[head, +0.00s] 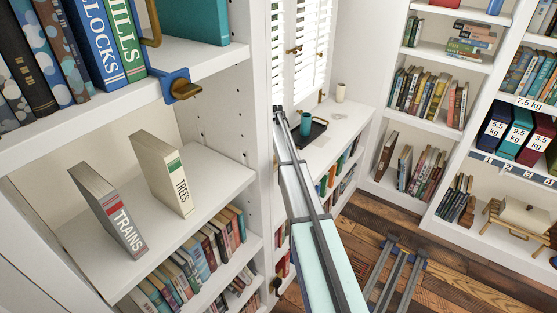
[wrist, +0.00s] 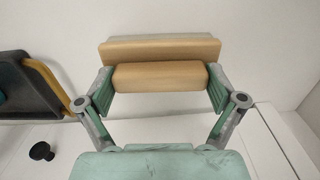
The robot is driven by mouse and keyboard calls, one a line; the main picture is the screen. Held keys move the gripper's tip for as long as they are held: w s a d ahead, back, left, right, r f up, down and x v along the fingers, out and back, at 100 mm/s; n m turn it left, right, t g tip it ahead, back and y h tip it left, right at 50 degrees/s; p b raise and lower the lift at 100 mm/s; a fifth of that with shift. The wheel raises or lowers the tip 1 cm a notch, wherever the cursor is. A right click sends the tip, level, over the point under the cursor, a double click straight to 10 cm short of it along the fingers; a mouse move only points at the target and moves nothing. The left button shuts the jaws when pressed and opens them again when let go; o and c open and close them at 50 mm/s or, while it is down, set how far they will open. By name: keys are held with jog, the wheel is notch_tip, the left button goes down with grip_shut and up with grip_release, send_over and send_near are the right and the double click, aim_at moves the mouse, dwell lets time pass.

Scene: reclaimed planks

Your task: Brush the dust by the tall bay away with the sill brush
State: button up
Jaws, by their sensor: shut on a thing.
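In the wrist view my gripper (wrist: 160,88) is shut on the sill brush (wrist: 160,76), a pale wooden block with a wider wooden part beyond it. The fingers' green pads press on both ends of the nearer part. Any bristles are hidden. A white surface lies around and beneath the brush; I cannot tell whether they touch. In the head view my arm reaches to the white sill by the shuttered window, and my gripper and the brush cannot be made out there. I see no clear dust in either view.
A dark tray (head: 316,134) with a teal cup (head: 306,124) stands on the sill, close beside my arm; a beige cup (head: 340,92) stands farther back. A small black round thing (wrist: 41,152) lies left of my gripper. The near bookcase holds TRAINS (head: 110,212) and TREES (head: 162,174) books.

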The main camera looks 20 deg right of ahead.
jog(key=shift+w+a, duration=0.3)
jog(key=shift+w, duration=0.2)
jog(key=shift+w+a+r, duration=0.1)
jog(key=shift+a+r, duration=0.05)
jog(key=shift+r, duration=0.1)
notch_tip(320, 180, up, 8)
jog(key=p, duration=0.3)
jog(key=shift+f+p, duration=0.15)
jog(key=shift+p, duration=0.2)
